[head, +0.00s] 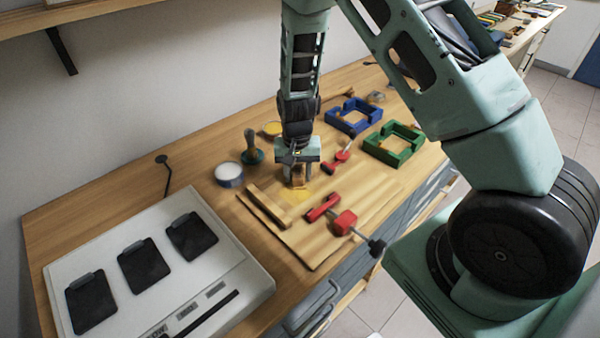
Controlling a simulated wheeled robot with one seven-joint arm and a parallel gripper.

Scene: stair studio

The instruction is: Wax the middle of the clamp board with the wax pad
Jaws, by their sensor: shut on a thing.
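The clamp board (309,233) is a flat pale wooden board on the workbench, with a wooden strip (269,207) along its left side. A yellowish patch shows on it below my gripper. My gripper (298,181) points down over the board and is shut on a small brownish thing, likely the wax pad (298,184). The fingers hide most of the pad. It looks to be at or just above the board surface; I cannot tell if it touches.
Red clamps (345,222) stand on the board's right side. A round tin (229,174), a dark-based knob-handled tool (252,148), blue (354,116) and green (394,143) frames are around it. A white panel with black pads (238,267) lies at the left.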

